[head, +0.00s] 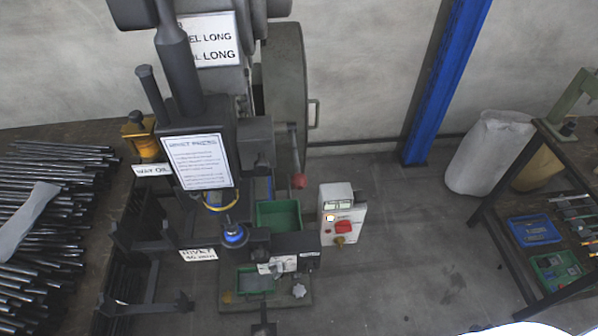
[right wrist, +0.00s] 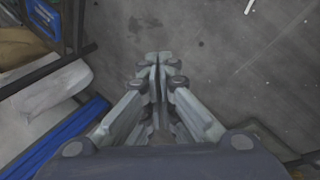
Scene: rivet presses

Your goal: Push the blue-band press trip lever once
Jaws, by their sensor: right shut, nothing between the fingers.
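The press (head: 250,150) stands left of centre in the head view, with a blue band (head: 233,236) around its lower ram. A lever with a red knob (head: 299,181) hangs on the right side of the press; it looks like the trip lever. My right gripper (right wrist: 158,60) shows in the right wrist view, its fingers together and empty above bare floor. The lever does not show in that view, and the gripper is apart from anything. My left gripper is not in view.
A white control box (head: 341,222) with a red switch stands right of the press. A green bin (head: 279,216) sits behind the press bed. Dark rods (head: 50,190) lie at the left. A shelf bench (head: 505,185) and a white sack (head: 487,152) stand at the right. Floor between is clear.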

